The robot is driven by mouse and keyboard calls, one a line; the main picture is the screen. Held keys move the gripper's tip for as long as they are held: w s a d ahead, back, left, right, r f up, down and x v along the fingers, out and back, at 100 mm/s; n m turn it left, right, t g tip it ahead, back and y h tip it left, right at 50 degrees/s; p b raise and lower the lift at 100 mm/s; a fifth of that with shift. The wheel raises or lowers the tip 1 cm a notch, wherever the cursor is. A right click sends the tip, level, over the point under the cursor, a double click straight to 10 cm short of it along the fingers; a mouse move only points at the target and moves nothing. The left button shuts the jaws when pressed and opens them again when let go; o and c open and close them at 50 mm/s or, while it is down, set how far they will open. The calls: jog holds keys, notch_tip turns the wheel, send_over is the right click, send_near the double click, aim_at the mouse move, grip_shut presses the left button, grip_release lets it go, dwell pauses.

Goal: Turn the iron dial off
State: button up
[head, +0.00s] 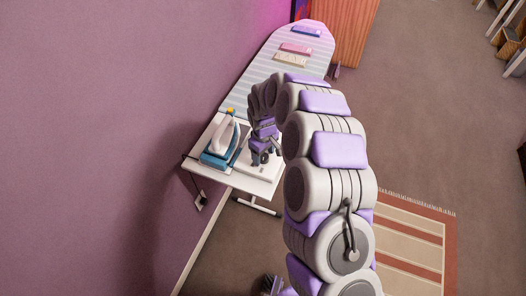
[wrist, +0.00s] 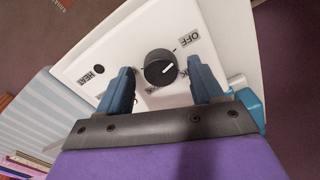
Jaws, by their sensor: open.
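The dial (wrist: 160,68) is a round black knob with a white pointer line, on a white panel (wrist: 125,45). In the wrist view its pointer slants to the upper right, a little below the printed OFF label (wrist: 188,39). A HEAT label (wrist: 92,75) is at the left, and other lettering is partly hidden by my fingers. My gripper (wrist: 162,72) is open, with a blue finger on each side of the dial and visible gaps between. In the head view my gripper (head: 263,150) is over the panel, right of the iron (head: 221,138); the dial is hidden there.
The iron stands on a teal base at the near end of a striped ironing board (head: 250,92). Folded cloths (head: 296,48) lie on the board's far end. A wall socket (head: 200,201) is at the left. A striped rug (head: 410,240) and open floor are at the right.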

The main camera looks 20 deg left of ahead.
aim_at(263, 155)
jog(key=shift+r, duration=0.1)
notch_tip(263, 155, up, 17)
jog(key=p, duration=0.2)
jog(key=shift+r, duration=0.15)
dwell(0.6)
